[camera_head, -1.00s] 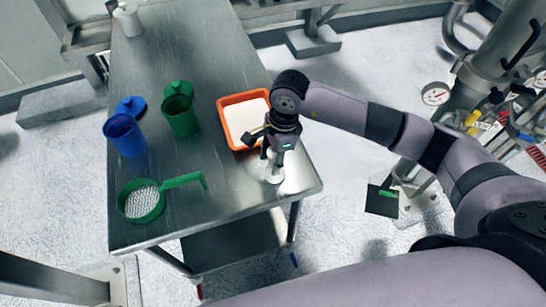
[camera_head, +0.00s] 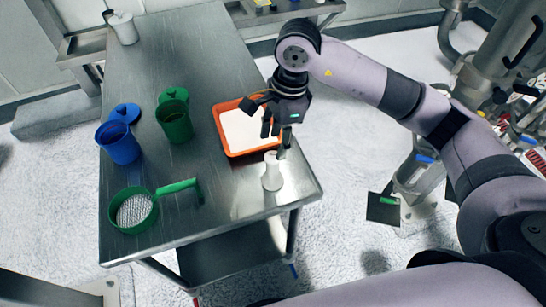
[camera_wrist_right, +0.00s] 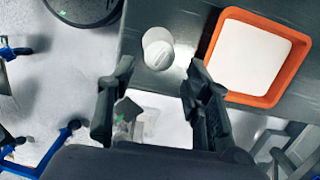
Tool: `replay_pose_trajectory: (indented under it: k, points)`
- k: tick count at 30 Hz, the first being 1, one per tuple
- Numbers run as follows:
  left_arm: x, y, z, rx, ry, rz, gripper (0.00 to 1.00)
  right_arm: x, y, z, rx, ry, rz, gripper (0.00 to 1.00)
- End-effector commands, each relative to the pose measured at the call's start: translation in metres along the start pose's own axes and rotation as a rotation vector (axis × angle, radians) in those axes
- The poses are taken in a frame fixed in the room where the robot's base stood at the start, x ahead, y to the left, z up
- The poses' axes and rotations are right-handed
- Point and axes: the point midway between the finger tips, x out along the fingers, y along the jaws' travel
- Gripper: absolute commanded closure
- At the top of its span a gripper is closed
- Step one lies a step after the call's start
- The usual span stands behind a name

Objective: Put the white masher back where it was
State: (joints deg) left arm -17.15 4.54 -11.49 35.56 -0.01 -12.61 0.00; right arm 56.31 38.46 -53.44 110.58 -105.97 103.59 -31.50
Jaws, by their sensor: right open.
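The white masher (camera_head: 272,172) stands upright on the metal table near its right front corner. In the right wrist view the white masher (camera_wrist_right: 157,46) shows from above, beyond the fingertips and apart from them. My right gripper (camera_head: 277,133) is open and empty, above and a little behind the masher, over the right edge of the orange tray. Its two spread fingers (camera_wrist_right: 150,92) show in the right wrist view. My left gripper is not in view.
An orange tray (camera_head: 222,135) of white powder lies behind the masher. A green sieve (camera_head: 133,210), a blue container (camera_head: 118,143) and a green container (camera_head: 175,122) stand to the left, with lids behind them. The table's front middle (camera_head: 215,220) is clear.

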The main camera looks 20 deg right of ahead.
Motion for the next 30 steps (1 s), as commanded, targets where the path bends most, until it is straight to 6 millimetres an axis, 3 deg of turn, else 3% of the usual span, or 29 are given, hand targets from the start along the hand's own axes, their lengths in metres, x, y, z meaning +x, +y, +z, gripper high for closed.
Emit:
replay_pose_trajectory:
  k: [8,30]
  points:
    - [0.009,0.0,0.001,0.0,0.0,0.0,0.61,-0.026,0.0,0.0,0.0,0.0,0.0,0.54]
    - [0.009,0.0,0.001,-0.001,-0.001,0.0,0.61,-0.028,0.0,0.0,0.0,-0.001,0.001,0.54]
